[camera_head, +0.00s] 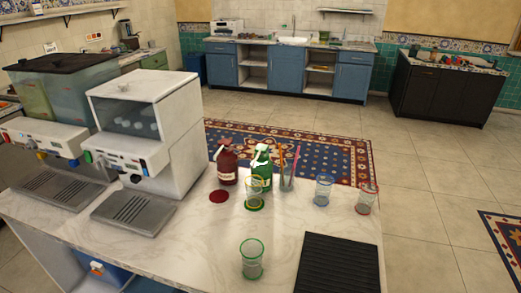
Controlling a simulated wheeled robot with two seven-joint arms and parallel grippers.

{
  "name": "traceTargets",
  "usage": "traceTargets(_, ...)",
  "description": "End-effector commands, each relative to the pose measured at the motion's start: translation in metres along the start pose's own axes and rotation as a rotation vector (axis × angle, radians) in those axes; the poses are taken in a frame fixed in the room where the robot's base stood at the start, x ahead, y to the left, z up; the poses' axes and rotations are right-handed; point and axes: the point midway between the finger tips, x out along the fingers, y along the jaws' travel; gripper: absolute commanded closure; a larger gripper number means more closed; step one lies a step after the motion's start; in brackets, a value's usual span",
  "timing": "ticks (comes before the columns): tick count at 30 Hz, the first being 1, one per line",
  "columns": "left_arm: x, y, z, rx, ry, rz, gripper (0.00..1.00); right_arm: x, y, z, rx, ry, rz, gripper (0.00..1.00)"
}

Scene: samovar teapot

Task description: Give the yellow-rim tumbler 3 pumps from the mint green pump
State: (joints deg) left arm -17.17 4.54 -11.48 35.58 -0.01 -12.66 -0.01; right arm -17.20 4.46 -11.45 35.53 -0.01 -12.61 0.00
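The yellow-rim tumbler (254,194) is clear glass and stands upright on a green disc (255,206) on the marble counter. Directly behind it stands the green pump bottle (263,173), with a white pump head at its top. The tumbler overlaps the lower part of the bottle in this view. The pump head appears above and behind the tumbler's rim. I cannot tell whether the tumbler holds any liquid. Neither of my grippers is in view.
A red pump bottle (227,167) stands left of the green one, behind a red disc (219,196). A straw holder (287,181), blue-rim (323,191), red-rim (366,200) and green-rim (252,260) tumblers and a black mat (338,264) share the counter. Dispensers (150,130) fill the left.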

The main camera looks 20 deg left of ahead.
Motion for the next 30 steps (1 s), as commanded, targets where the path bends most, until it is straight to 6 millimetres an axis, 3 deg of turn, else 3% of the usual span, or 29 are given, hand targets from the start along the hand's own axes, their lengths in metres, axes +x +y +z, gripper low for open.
traceTargets(1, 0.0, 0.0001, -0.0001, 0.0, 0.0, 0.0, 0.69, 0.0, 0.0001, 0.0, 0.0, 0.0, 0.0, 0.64)
traceTargets(6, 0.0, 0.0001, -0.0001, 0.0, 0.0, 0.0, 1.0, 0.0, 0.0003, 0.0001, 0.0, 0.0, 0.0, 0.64)
traceTargets(30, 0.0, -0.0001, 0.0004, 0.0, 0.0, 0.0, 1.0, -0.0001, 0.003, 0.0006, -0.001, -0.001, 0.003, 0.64)
